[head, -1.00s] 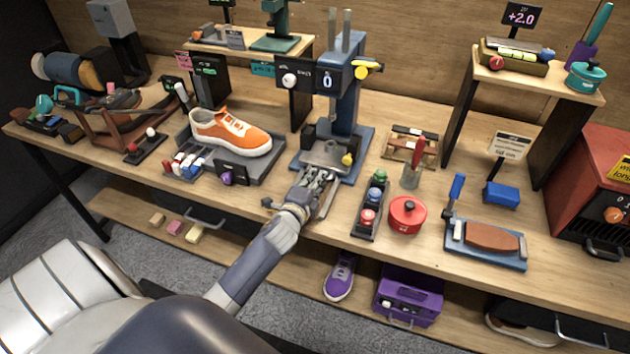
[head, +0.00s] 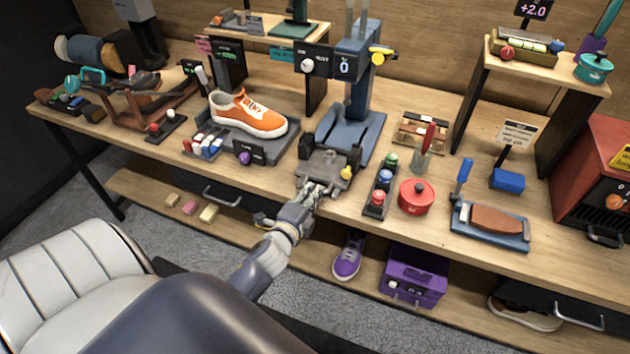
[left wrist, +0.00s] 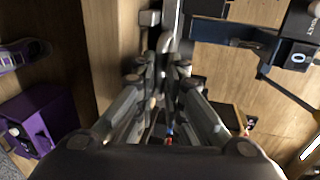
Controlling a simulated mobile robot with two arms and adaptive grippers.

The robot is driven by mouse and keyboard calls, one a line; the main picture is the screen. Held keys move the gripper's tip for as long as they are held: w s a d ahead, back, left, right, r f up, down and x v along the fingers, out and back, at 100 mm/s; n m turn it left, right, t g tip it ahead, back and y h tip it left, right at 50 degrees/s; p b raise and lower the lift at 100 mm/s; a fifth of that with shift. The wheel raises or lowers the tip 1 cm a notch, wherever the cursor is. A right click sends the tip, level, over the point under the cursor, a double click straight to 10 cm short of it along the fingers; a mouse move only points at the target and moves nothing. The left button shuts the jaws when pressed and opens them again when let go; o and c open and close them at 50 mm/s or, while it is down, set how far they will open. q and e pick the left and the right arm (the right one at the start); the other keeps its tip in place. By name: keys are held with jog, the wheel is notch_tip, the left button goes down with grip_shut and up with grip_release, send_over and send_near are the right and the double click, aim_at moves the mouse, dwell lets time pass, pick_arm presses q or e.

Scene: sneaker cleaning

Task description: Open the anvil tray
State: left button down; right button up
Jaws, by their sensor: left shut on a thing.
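The anvil tray (head: 322,172) is a grey metal slide at the foot of the blue press (head: 357,110). It sticks out from the press base towards the front edge of the bench. A yellow knob (head: 346,172) is at its right side. My left gripper (head: 316,190) is at the tray's front edge, shut on its handle. The left wrist view shows the fingers (left wrist: 165,66) around a small grey handle (left wrist: 165,43), with part of the tray beyond. The fingers hide part of the handle. My right gripper is not in view.
An orange sneaker (head: 248,113) stands on a dark stand left of the press. A button strip (head: 380,186) and a red pot (head: 416,196) are close on the right. A purple shoe (head: 348,257) and a purple box (head: 415,276) are on the lower shelf.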

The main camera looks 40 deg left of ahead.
pick_arm(q)
jog(key=c, duration=2)
grip_release()
jog(key=shift+w+a, duration=0.1)
jog(key=shift+w, duration=0.15)
jog(key=shift+o, duration=0.2)
jog(key=v, duration=1.2)
jog(key=shift+s, duration=0.1)
jog(key=s+d+f+n+g+h, duration=0.1)
jog(key=s+d+f+n+g, duration=0.15)
jog(key=f, duration=0.75)
jog(key=s+d+f+n+g+h, duration=0.1)
jog(key=s+d+f+n+g, duration=0.15)
jog(key=f, duration=0.65)
jog(key=s+d+f+n+g+h, duration=0.1)
jog(key=s+d+f+g, duration=0.15)
jog(key=f, duration=0.75)
jog(key=s+f+n+g, duration=0.3)
jog(key=s+f, duration=0.5)
jog(key=s, duration=0.4)
jog(key=s+d+f+n+g, duration=0.1)
jog(key=s+f+n+g, duration=0.2)
jog(key=s+f, duration=0.6)
jog(key=s, duration=0.3)
jog(key=shift+s+d+f+n+g+h, duration=0.15)
jog(key=shift+s+d+n+g+h, duration=0.15)
jog(key=shift+n+g+h, duration=0.1)
